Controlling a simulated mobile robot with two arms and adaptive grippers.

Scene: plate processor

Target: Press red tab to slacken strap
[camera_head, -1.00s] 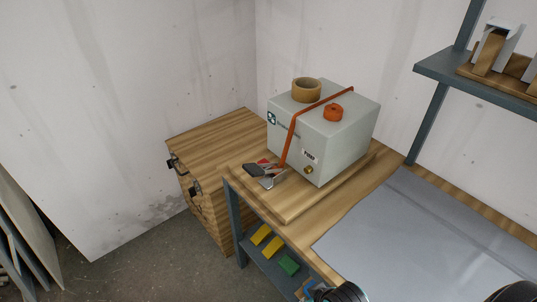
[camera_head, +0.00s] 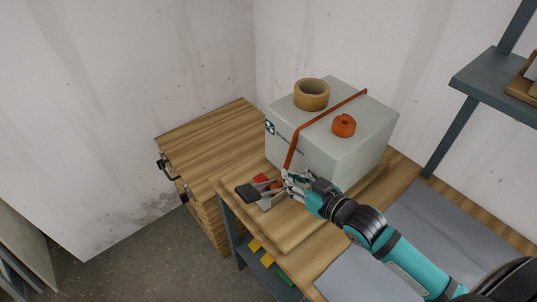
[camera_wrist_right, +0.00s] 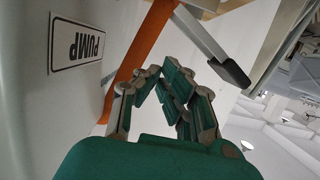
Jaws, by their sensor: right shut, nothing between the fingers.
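An orange strap (camera_head: 330,111) runs over the grey pump box (camera_head: 365,140) and down its front to a metal ratchet buckle (camera_head: 271,201) with a black-ended handle (camera_head: 246,192). The red tab (camera_head: 262,179) shows beside the handle; I cannot make it out in the wrist view. My right gripper (camera_head: 286,178) is shut and empty at the strap's lower end, just right of the tab. In the wrist view my fingers (camera_wrist_right: 168,78) are close to the strap (camera_wrist_right: 150,38), with the dark handle end (camera_wrist_right: 230,72) beyond. I cannot tell whether they touch anything. My left gripper is out of view.
A tape roll (camera_head: 311,95) and a small orange roll (camera_head: 344,125) sit on the box. A grey mat (camera_head: 430,225) lies on the bench at right. A shelf (camera_head: 490,78) is at upper right.

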